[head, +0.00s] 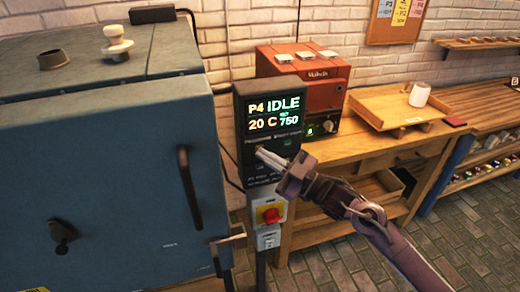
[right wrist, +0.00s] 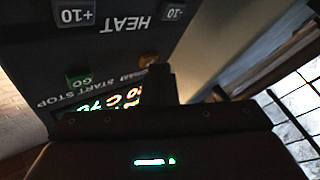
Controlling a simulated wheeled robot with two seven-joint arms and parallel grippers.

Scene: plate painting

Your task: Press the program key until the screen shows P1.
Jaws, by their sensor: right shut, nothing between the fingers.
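The dark control panel (head: 240,165) stands upright beside the blue kiln in the head view. Its lit screen (head: 275,114) reads P4 IDLE, 20 C and set 750. A label row with a programme label at left runs under the screen. My right gripper (head: 262,152) is shut and empty, its tips at the left part of the key row. The right wrist view shows the panel upside down, with the shut fingers (right wrist: 160,84) close to an amber key (right wrist: 148,60). A green GO key (right wrist: 79,82) lies further left. I cannot tell whether the tips touch a key. My left gripper is out of view.
The blue kiln (head: 95,165) fills the left. A red and yellow switch (head: 269,213) sits below the panel. Behind are a red machine (head: 300,85) and a wooden bench (head: 370,145) with a tray and white cup (head: 419,94). The right floor is clear.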

